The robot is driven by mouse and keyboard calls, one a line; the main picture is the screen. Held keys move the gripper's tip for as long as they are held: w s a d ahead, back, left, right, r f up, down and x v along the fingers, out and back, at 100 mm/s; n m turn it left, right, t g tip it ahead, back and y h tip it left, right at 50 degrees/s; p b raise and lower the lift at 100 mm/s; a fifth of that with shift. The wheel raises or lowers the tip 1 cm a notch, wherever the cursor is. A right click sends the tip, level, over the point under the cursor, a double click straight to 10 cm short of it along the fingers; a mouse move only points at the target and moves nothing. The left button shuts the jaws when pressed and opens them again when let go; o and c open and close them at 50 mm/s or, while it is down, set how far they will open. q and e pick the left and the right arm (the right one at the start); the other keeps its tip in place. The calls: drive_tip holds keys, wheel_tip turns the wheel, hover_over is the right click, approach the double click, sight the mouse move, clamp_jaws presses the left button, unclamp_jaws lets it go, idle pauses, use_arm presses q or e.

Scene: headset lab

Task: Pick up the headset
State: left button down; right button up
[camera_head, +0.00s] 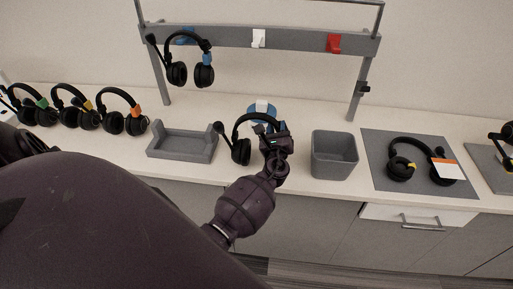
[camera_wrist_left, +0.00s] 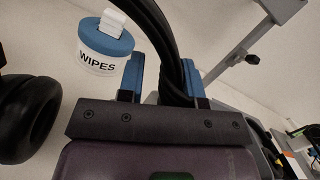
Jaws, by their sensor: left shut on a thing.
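A black headset (camera_head: 241,151) with a boom microphone is at the middle of the counter, between a grey tray and a grey bin. My left gripper (camera_head: 266,127) is shut on its headband. In the left wrist view the black headband (camera_wrist_left: 172,42) passes between the two blue fingertips of the gripper (camera_wrist_left: 162,78). A black ear cup (camera_wrist_left: 28,118) hangs at the left of that view. The other ear cup is hidden behind the gripper in the head view. I cannot tell whether the headset touches the counter. My right gripper is not in view.
A wipes tub (camera_wrist_left: 106,48) stands close behind the headset. The grey tray (camera_head: 182,143) is left and the grey bin (camera_head: 334,155) right. Another headset (camera_head: 176,72) hangs on the rack (camera_head: 285,39) above. Several headsets stand at the left; one lies on a grey mat (camera_head: 379,146).

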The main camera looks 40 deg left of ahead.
use_arm(q)
drive_tip(key=shift+r, duration=0.2)
wheel_tip(320, 180, up, 11)
drive_tip(key=p, duration=0.4)
drive_tip(key=shift+f, duration=0.1)
wheel_tip(320, 180, up, 9)
drive_tip(key=p, duration=0.2)
drive_tip(key=shift+p, duration=0.35)
drive_tip(key=shift+f, duration=0.15)
